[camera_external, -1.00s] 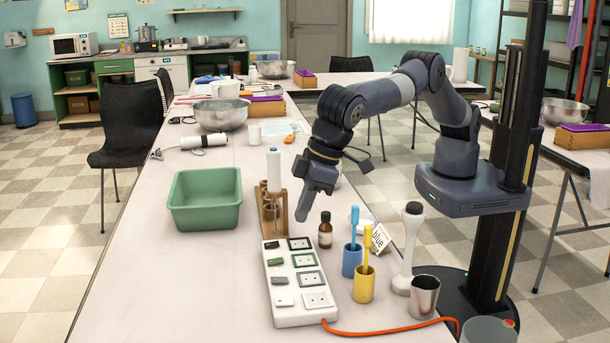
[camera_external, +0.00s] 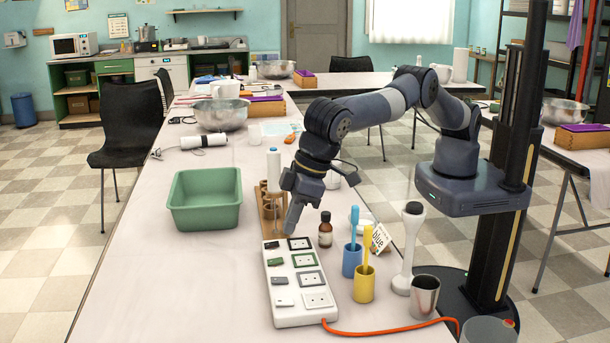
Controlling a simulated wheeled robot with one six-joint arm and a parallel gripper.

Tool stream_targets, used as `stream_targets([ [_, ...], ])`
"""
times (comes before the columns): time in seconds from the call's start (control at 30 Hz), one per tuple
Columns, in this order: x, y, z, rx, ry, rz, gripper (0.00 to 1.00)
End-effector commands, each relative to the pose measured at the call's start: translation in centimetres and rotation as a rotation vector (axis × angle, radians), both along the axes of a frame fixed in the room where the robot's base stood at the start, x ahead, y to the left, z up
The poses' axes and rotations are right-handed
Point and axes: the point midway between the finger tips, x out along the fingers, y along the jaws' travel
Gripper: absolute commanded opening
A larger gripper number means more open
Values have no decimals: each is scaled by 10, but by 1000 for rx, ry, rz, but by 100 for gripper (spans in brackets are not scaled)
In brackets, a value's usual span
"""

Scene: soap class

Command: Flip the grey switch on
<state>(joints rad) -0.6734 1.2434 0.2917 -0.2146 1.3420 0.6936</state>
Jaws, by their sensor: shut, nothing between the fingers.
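A white power strip (camera_external: 296,314) lies on the table, with a column of switches at its left and a column of framed sockets at its right. The grey switch (camera_external: 279,280) is the third from the far end, beside a grey-framed socket (camera_external: 310,279). Its on or off position is too small to tell. My gripper (camera_external: 289,231) is shut and empty, pointing down just above the far end of the strip, near the black switch (camera_external: 271,245) and black-framed socket (camera_external: 300,243). It is beyond the grey switch. I cannot tell whether its tips touch anything.
A brown bottle (camera_external: 325,230), blue cup (camera_external: 351,262) and yellow cup (camera_external: 363,287) stand right of the strip. An orange cord (camera_external: 385,329) runs off its near end. A green tub (camera_external: 205,211) is left.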

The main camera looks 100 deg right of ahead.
Motion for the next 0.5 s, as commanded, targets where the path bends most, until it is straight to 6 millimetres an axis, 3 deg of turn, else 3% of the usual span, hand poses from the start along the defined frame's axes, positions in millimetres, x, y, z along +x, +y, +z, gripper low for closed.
stream_targets([
  [0.1, 9, -1, -26, -3, 4, -1, 0],
  [0.5, 26, -1, -88, -2, 2, -1, 0],
])
